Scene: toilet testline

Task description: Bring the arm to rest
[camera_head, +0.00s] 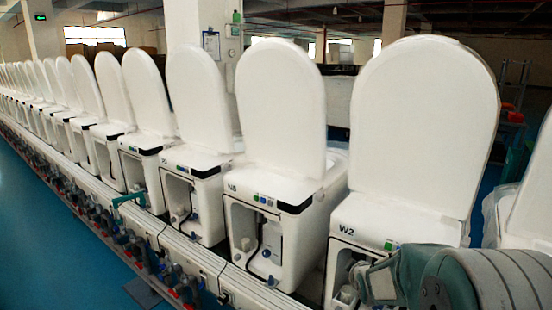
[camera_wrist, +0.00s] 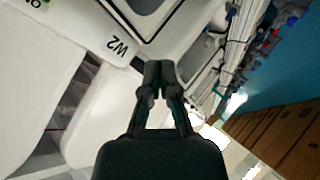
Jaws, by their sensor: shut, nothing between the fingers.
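My gripper (camera_wrist: 160,72) is in the wrist view, with its two dark fingertips together and nothing between them. It points toward the base of the toilet marked W2 (camera_wrist: 90,40), whose label shows at the upper left of the fingers. I cannot tell from this view how far apart they are. In the head view my grey-green arm (camera_head: 455,280) is folded low at the right, in front of the W2 toilet (camera_head: 345,228). The gripper's fingertips are not clear in the head view.
A long row of white toilets with raised lids, among them one marked N5 (camera_head: 275,185), runs along a white rail (camera_head: 205,262) with pipes below. Another toilet (camera_head: 530,215) stands at the right edge. Blue floor (camera_head: 40,220) is clear at the left. Brown boxes (camera_wrist: 270,130) show in the wrist view.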

